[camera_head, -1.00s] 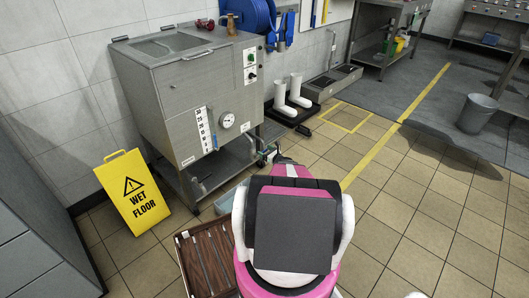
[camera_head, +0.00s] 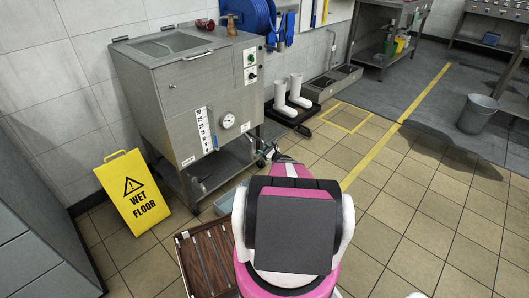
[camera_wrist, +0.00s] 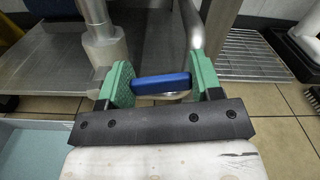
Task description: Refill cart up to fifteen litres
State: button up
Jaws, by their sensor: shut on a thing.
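The steel cart (camera_head: 175,92), a boxy jacketed tank on legs, stands against the wall at upper left in the head view. Its front has a numbered level gauge (camera_head: 204,130) and a round dial (camera_head: 228,121); the level is too small to read. My gripper is at the cart's lower right corner in the head view, small and partly hidden by my arm. In the wrist view, my gripper (camera_wrist: 161,76) has its green finger pads shut on a blue handle (camera_wrist: 150,86), in front of a steel pipe (camera_wrist: 192,28).
A yellow wet-floor sign (camera_head: 134,192) stands left of the cart. A brown slatted rack (camera_head: 207,262) lies beside my arm, with a pale blue tray (camera_head: 224,203) behind it. White boots (camera_head: 289,97) stand right of the cart.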

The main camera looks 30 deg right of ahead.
jog(key=n, duration=0.1)
jog(key=r+n, duration=0.1)
jog(key=shift+s+a+r+n, duration=0.2)
jog(key=shift+a+n, duration=0.1)
jog(key=shift+n, duration=0.1)
jog(key=o, duration=1.3)
jog(key=v, duration=1)
jog(key=shift+s+d, duration=0.2)
jog(key=shift+s, duration=0.1)
